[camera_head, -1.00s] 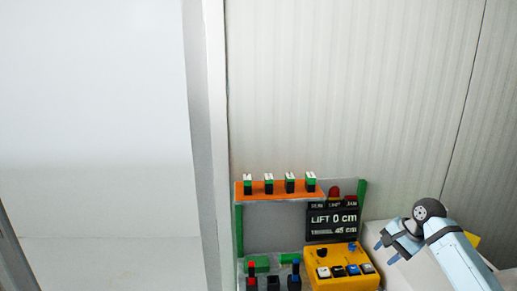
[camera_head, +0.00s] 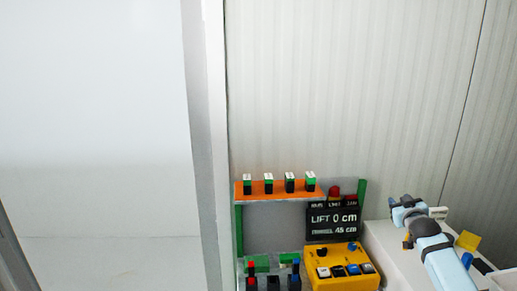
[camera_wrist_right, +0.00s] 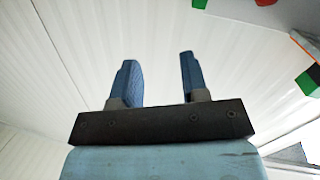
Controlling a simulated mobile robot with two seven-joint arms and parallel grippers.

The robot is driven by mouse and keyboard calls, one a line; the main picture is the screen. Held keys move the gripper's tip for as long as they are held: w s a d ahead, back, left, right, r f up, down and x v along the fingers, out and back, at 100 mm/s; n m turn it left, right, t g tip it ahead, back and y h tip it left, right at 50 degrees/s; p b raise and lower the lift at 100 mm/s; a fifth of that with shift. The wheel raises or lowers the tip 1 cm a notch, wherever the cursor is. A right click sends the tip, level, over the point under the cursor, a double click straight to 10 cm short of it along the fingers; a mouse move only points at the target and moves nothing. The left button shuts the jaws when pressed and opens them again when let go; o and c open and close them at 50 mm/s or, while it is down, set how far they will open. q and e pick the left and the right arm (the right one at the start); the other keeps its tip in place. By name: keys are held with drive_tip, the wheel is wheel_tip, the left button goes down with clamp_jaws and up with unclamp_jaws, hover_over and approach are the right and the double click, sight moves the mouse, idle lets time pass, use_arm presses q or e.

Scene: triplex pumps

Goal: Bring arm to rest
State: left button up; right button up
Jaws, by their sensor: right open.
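My right arm (camera_head: 445,262) comes in from the lower right in the head view. Its gripper (camera_head: 400,205) is raised over the white surface at the right, apart from the yellow control box. In the right wrist view the two blue fingers of my right gripper (camera_wrist_right: 158,78) stand apart with nothing between them, against the pale ribbed wall (camera_wrist_right: 90,40). My left gripper is not in the head view.
An orange shelf (camera_head: 270,196) holds several small green-and-black blocks. The white surface (camera_head: 385,240) has a yellow piece (camera_head: 468,240) on it.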

drive_tip(key=s+a+f+n+g+y, duration=0.1)
drive_tip(key=s+a+f+y, duration=0.1)
drive_tip(key=s+a+f, duration=0.75)
drive_tip(key=s+a+f+n+g+y, duration=0.15)
drive_tip(key=s+a+f, duration=0.35)
drive_tip(key=s+f, duration=0.9)
drive_tip(key=s+a+f+g, duration=0.1)
drive_tip(key=s+a+f, duration=0.1)
drive_tip(key=s, duration=0.6)
drive_tip(key=s+a+f+m+g+y, duration=0.1)
drive_tip(key=s+a+f, duration=0.2)
drive_tip(key=s, duration=0.6)
drive_tip(key=s+a+f+g, duration=0.1)
drive_tip(key=s+a+f, duration=0.1)
drive_tip(key=s+a, duration=0.3)
drive_tip(key=s, duration=0.4)
drive_tip(key=shift+f, duration=0.3)
drive_tip(key=shift+d+m+y, duration=0.1)
drive_tip(key=shift+m+y, duration=0.15)
